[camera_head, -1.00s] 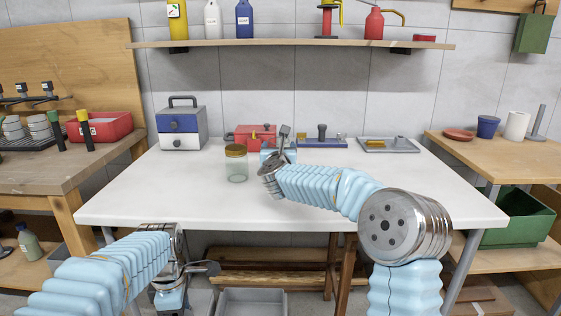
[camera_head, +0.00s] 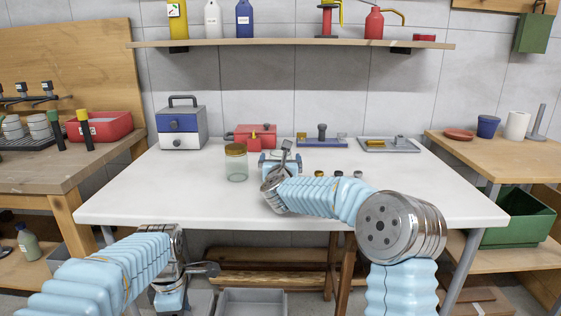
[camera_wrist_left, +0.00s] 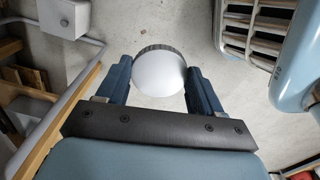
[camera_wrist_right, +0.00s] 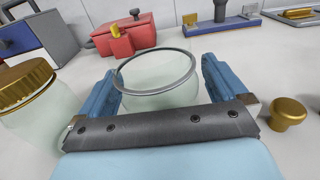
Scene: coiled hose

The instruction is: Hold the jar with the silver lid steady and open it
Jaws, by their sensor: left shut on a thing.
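The silver lid (camera_wrist_left: 160,72) is off the jar, a round disc with a ridged edge held between the fingers of my left gripper (camera_wrist_left: 158,88). In the head view the left gripper (camera_head: 190,272) is low, in front of the table edge, over the floor. The open clear glass jar (camera_wrist_right: 158,90) stands upright on the table with its bare grey rim facing up. My right gripper (camera_wrist_right: 160,88) has its blue fingers apart on either side of it, with a slight gap at the right finger. In the head view my right gripper (camera_head: 280,162) mostly hides this jar.
A glass jar with a gold lid (camera_head: 236,163) stands just left of the right gripper. Small knobs (camera_head: 338,174) lie to the right. Behind are a red box (camera_head: 255,136), a blue tool (camera_head: 322,138) and a tray (camera_head: 388,145). The table's front left is clear.

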